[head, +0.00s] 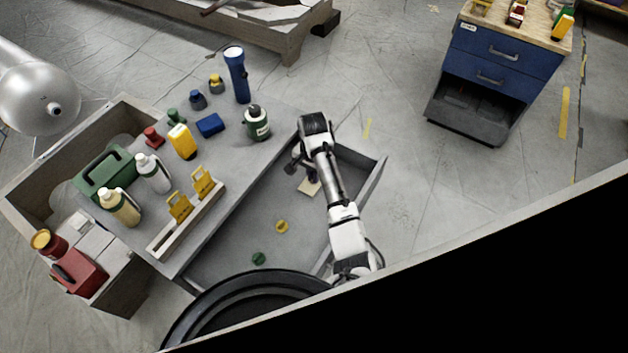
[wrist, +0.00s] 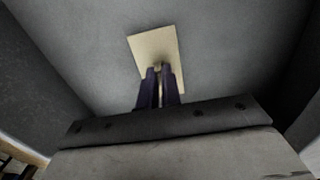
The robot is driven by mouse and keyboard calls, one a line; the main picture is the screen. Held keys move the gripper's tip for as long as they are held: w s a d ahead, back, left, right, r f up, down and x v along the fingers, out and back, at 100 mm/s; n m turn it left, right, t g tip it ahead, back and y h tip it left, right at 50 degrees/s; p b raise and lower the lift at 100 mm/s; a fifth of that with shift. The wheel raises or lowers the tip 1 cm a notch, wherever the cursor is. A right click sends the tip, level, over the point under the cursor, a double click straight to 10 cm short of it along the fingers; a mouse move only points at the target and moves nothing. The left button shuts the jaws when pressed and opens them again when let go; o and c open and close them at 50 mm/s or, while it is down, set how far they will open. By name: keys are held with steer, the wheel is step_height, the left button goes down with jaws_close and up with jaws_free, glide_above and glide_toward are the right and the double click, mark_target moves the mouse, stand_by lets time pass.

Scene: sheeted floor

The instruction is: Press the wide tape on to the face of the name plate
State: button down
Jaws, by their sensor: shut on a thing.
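A flat, pale cream rectangle (head: 309,187), which looks like the wide tape, is in the open grey drawer. It also shows in the wrist view (wrist: 147,45), tilted at the fingertips. My gripper (wrist: 159,72) points down into the drawer, with its dark fingers closed on a small pale part at the middle of the rectangle. I cannot tell whether the rectangle touches the drawer floor. A small white plate with dark marks (head: 467,27), likely the name plate, is on the upper left front of the blue drawer cabinet (head: 508,46), far from my gripper.
The drawer (head: 236,258) also holds a yellow round piece (head: 282,226) and a green one (head: 258,258). Its walls surround my gripper. The grey bench top (head: 222,160) beside it carries bottles, a blue torch (head: 237,75) and yellow pieces. Open floor lies between drawer and cabinet.

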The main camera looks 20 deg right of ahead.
steer(key=shift+r+p, duration=3.2)
steer(key=shift+p, duration=0.15)
steer(key=shift+r, duration=0.65)
steer(key=shift+r, duration=0.1)
